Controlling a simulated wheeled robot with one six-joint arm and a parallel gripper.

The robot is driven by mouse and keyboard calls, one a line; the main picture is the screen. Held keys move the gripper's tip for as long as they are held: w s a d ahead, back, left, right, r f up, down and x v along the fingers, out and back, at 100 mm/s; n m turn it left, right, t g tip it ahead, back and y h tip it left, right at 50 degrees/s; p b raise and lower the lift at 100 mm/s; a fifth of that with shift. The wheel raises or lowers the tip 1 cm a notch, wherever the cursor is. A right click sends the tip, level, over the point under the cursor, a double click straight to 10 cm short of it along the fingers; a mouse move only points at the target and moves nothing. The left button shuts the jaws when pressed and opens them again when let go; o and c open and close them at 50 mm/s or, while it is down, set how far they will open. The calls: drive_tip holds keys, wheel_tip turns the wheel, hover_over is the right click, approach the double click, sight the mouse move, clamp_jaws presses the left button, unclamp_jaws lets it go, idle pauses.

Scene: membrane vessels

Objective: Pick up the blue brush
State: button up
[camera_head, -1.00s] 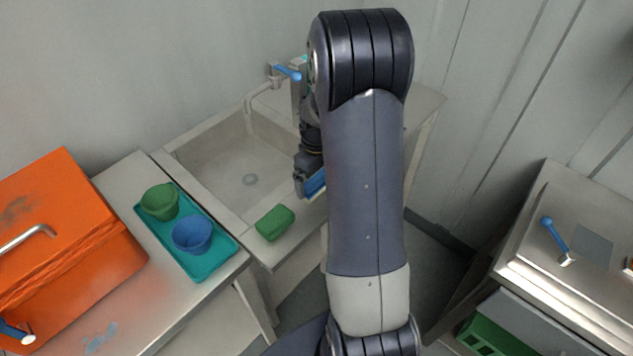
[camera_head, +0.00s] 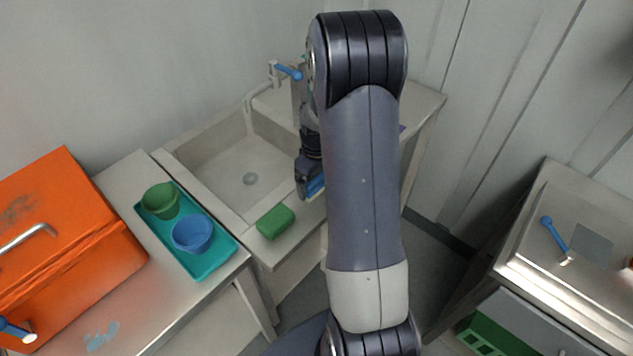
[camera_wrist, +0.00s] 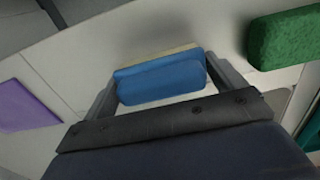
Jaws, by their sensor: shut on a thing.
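The blue brush (camera_wrist: 160,80) is a rounded blue block with a pale cream layer along its far side. In the wrist view it lies between the two fingers of my gripper (camera_wrist: 160,72), which is shut on it. In the head view my gripper (camera_head: 309,183) is low over the sink's front ledge, and part of the blue brush (camera_head: 316,186) shows beside it; my arm hides the rest. I cannot tell whether the brush touches the ledge.
A green sponge (camera_head: 276,222) lies on the ledge just left of my gripper. The sink basin (camera_head: 225,175) is empty. A teal tray (camera_head: 208,268) with a green cup (camera_head: 160,201) and a blue cup (camera_head: 192,234) stands at left, by an orange box (camera_head: 75,245).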

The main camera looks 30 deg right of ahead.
wheel_tip(320, 180, up, 10)
drive_tip(key=shift+r+b, duration=0.1)
drive_tip(key=shift+b, duration=0.45)
